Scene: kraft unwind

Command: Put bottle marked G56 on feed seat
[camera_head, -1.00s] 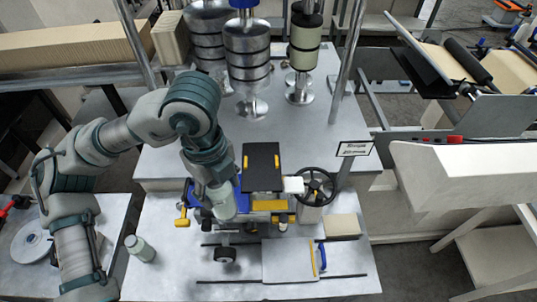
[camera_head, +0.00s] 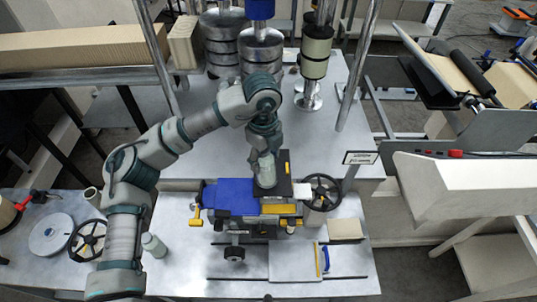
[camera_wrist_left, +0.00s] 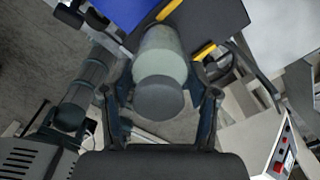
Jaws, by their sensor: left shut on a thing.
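My left gripper (camera_head: 264,158) is shut on a pale green bottle, which shows in the left wrist view (camera_wrist_left: 160,55) with its round grey end towards the camera. No G56 marking is readable, and I cannot tell which part is the feed seat. Another pale bottle (camera_head: 154,245) stands on the bench at left. My right gripper is not in view.
A black handwheel (camera_head: 322,191) and a tan block (camera_head: 345,228) are right of the machine. A small sign (camera_head: 361,158) stands behind them. Metal posts and roller stacks stand at the back. A reel (camera_head: 51,235) lies on the left table.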

